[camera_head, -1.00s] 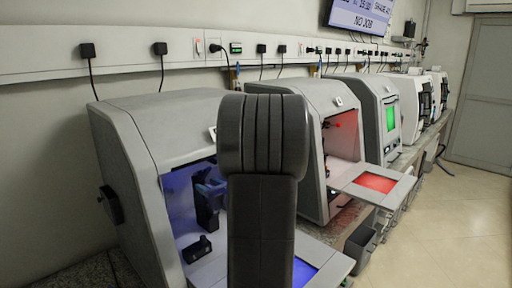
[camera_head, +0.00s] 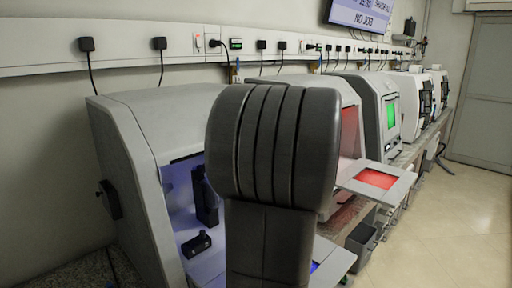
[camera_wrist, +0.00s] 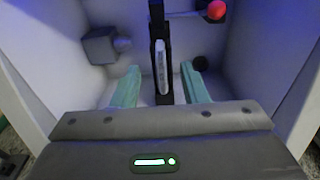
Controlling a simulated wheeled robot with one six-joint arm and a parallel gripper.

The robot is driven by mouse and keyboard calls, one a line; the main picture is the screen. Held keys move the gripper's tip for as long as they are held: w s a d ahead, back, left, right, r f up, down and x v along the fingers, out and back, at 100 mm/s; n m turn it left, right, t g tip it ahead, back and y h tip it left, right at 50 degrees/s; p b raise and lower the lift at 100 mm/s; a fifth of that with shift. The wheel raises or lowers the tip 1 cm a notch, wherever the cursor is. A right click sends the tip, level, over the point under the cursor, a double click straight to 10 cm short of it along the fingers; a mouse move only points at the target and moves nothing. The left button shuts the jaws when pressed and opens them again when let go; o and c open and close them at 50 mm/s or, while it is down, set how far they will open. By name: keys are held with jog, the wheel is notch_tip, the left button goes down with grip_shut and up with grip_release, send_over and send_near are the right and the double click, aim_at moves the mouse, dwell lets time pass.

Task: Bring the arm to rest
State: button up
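My arm's dark grey link fills the middle of the head view and hides my gripper there. In the wrist view my gripper (camera_wrist: 160,68) is open, with its two pale green fingers well apart. Between and beyond them stands a black upright holder with a slim grey-white piece (camera_wrist: 161,66) on it. The fingers do not appear to touch it. They point into a pale, blue-lit chamber, which looks like the inside of the nearest machine (camera_head: 150,120).
In the wrist view a red ball-ended lever (camera_wrist: 216,10) is at top right and a grey block (camera_wrist: 100,46) at left. More machines stand in a row along the wall, one with a red-lit tray (camera_head: 376,178) and one with a green screen (camera_head: 391,115). Open floor (camera_head: 440,230) lies at right.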

jog(key=p+x, duration=0.2)
jog(key=x, duration=0.9)
jog(key=shift+w+a, duration=0.2)
jog(key=shift+a, duration=0.15)
jog(key=s+d+r+p, duration=0.1)
jog(key=s+d, duration=0.1)
jog(key=d, duration=0.1)
jog(key=shift+s+r+p, duration=0.35)
jog(key=shift+s, duration=0.05)
jog(key=shift+s+d+f+p, duration=0.1)
jog(key=shift+s+d+p, duration=0.05)
jog(key=shift+d+p, duration=0.15)
jog(key=shift+s+d, duration=0.1)
jog(key=shift+s, duration=0.1)
